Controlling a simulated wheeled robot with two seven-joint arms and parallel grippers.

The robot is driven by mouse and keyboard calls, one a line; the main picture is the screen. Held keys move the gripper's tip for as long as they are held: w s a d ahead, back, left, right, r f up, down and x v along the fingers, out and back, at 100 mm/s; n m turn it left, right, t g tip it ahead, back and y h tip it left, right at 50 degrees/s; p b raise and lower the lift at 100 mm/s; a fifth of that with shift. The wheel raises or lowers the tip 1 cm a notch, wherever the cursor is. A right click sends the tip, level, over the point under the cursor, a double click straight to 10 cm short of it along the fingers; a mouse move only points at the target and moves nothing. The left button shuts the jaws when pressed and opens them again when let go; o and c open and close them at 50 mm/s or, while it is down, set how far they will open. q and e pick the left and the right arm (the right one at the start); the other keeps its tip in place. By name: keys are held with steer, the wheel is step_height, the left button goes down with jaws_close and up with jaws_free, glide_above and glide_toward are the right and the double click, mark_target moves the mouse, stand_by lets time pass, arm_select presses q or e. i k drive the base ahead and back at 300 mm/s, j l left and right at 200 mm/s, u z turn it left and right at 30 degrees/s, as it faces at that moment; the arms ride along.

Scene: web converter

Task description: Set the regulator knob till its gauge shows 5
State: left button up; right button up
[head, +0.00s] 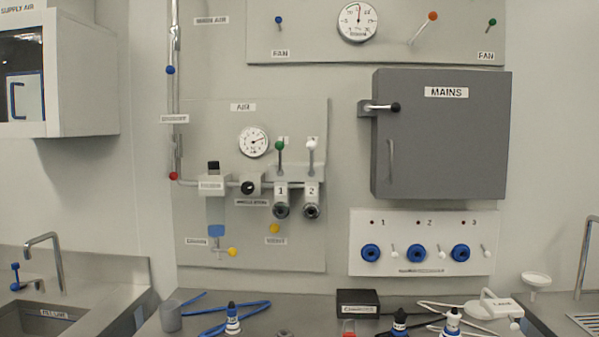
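The air gauge (253,141) is a round white dial under the AIR label on the grey panel. Its dark needle points to the right, slightly up, but the numbers are too small to read. A black knob (213,167) sits on top of a grey block below and left of the gauge; the block's label is too blurred to read. A second round black knob (248,188) is on the pipe just right of the block. I cannot tell from the labels which one is the regulator knob. Neither of my grippers is in view.
Green (280,146) and white (312,144) levers stand right of the gauge. A grey MAINS box (439,135) with a handle protrudes at right.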

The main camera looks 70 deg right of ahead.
mark_target(247, 187)
steer(key=z, duration=2.1)
